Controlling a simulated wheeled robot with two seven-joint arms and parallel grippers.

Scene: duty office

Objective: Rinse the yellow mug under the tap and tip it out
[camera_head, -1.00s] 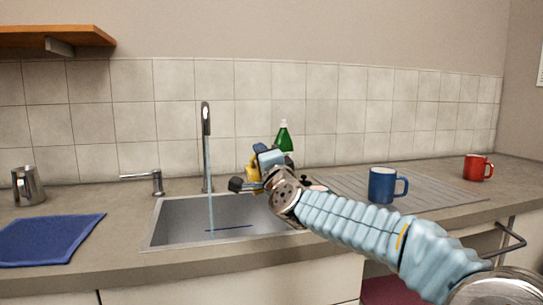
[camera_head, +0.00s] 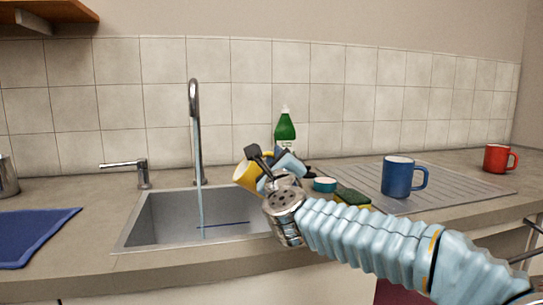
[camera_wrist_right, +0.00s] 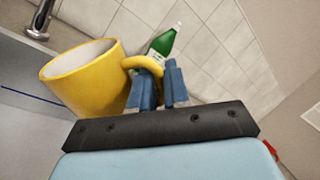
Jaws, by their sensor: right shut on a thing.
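The yellow mug (camera_head: 247,174) is held by my right gripper (camera_head: 280,165), above the right part of the sink and to the right of the water. In the right wrist view the yellow mug (camera_wrist_right: 88,78) is tilted, and the blue fingers of the right gripper (camera_wrist_right: 160,88) are shut on its handle. I cannot see what is inside the mug. The tap (camera_head: 194,110) is running, and a thin stream falls into the steel sink (camera_head: 165,220). The stream does not touch the mug. My left gripper is not in view.
A blue mug (camera_head: 398,176) stands on the ribbed drainer (camera_head: 455,182), a red mug (camera_head: 496,158) farther right. A green bottle (camera_head: 285,130), a sponge (camera_head: 352,197) and a small teal-rimmed dish (camera_head: 324,184) are near the sink's right side. A blue cloth (camera_head: 35,235) lies left.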

